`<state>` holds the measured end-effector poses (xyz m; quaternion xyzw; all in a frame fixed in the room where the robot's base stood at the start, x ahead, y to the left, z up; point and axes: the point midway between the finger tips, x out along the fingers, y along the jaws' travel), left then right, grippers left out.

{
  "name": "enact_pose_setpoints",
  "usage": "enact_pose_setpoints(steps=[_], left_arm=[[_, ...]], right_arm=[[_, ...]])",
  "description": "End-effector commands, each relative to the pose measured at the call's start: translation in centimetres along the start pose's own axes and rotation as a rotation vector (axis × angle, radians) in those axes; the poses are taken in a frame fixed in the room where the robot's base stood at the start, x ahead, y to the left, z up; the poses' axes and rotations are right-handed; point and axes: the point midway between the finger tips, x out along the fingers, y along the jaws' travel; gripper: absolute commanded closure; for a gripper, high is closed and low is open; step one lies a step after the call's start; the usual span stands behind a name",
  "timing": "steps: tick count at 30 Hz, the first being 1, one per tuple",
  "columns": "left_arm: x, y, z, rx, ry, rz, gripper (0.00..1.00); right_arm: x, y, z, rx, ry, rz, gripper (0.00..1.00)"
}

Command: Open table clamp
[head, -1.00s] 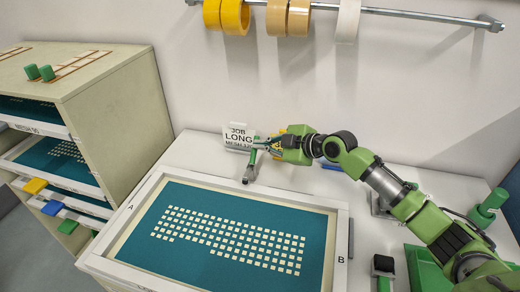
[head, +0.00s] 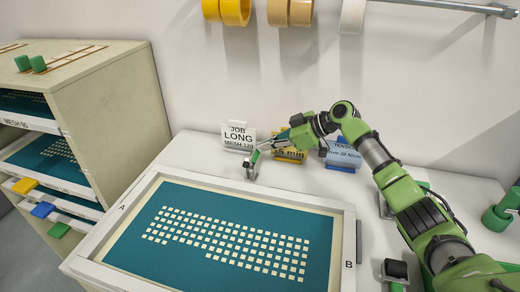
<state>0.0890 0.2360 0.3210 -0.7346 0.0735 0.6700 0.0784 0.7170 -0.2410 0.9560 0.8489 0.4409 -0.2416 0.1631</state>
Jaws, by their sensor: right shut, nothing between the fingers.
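A small table clamp (head: 252,165) with a green handle and a dark tip stands at the back edge of the framed screen (head: 348,222). Its handle leans upward, tilted. My right gripper (head: 266,143) is shut and empty, with its fingertips just above and right of the handle. I cannot tell whether they touch it. A second clamp-like part (head: 396,269) with a dark pad shows at the right of the screen, partly cut off by the lower edge. My left gripper is not in view.
A JOB LONG sign (head: 238,136) stands left of the gripper. A yellow card (head: 289,155) and a blue card (head: 343,154) stand behind and right of it. A shelf rack (head: 105,95) is at the left. Tape rolls (head: 290,12) hang above.

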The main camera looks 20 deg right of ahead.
Motion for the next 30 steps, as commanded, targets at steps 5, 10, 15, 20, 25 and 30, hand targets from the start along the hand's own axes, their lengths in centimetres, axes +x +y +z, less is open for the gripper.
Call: enact_pose_setpoints(steps=[5, 10, 15, 20, 25, 30], left_arm=[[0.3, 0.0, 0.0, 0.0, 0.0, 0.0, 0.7], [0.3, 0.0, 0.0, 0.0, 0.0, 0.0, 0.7], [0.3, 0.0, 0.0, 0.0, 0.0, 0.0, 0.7], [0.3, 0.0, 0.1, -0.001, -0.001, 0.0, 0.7], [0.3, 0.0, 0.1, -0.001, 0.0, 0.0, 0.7], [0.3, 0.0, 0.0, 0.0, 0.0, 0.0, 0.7]], right_arm=[[0.1, 0.1, 0.2, -0.001, 0.0, 0.001, 1.0], [0.1, 0.1, 0.2, -0.001, 0.0, 0.002, 1.0], [0.1, 0.1, 0.2, -0.002, 0.0, 0.002, 1.0], [0.0, 0.1, 0.2, -0.002, 0.0, 0.002, 1.0], [-1.4, 0.2, 0.2, -0.001, -0.001, 0.004, 1.0], [-4.9, 0.2, 0.3, -0.002, -0.002, 0.006, 1.0]])
